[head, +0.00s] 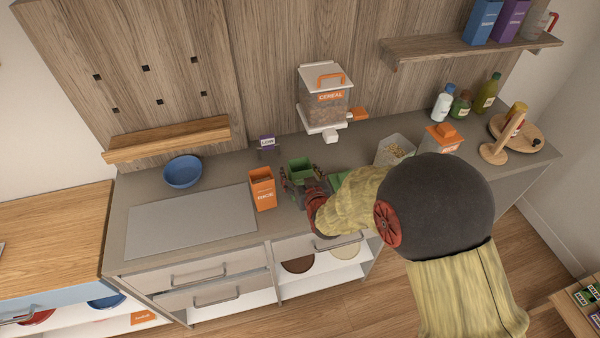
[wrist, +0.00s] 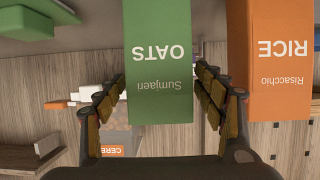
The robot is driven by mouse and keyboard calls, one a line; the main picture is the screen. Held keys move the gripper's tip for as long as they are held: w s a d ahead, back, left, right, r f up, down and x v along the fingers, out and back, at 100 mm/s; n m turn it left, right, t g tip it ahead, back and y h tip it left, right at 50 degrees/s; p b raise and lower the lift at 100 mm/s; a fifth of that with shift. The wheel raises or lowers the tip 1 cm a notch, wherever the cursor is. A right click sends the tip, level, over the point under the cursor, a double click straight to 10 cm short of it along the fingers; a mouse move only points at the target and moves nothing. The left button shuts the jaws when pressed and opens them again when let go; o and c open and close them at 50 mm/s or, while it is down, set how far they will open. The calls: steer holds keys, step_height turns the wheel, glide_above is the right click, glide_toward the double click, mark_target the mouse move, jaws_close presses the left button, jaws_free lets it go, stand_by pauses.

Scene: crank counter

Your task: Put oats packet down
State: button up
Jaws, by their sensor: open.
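The green oats packet (head: 301,168) is upright at the counter's front middle, just right of the orange rice packet (head: 262,190). Its base is hidden behind my gripper in the head view, so I cannot tell for sure that it rests on the counter. In the wrist view the oats packet (wrist: 160,60) appears upside down between my fingers. My gripper (wrist: 160,84) is open, with one finger on each side of the packet. The right finger lies in the narrow space between the oats packet and the rice packet (wrist: 280,60).
A cereal dispenser (head: 325,100) stands behind. A blue bowl (head: 183,172) sits left on the counter (head: 240,228). A green lid (head: 345,181), an open clear container (head: 395,150) and an orange-lidded container (head: 443,138) are to the right. Bottles (head: 461,104) stand farther right.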

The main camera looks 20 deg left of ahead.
steer(key=shift+r, duration=0.1)
steer(key=shift+r, duration=0.2)
steer(key=p+v, duration=0.1)
steer(key=v, duration=1)
steer(key=shift+s+d+p, duration=0.25)
steer(key=shift+s+p, duration=0.1)
steer(key=shift+s, duration=0.05)
steer(key=shift+r, duration=0.1)
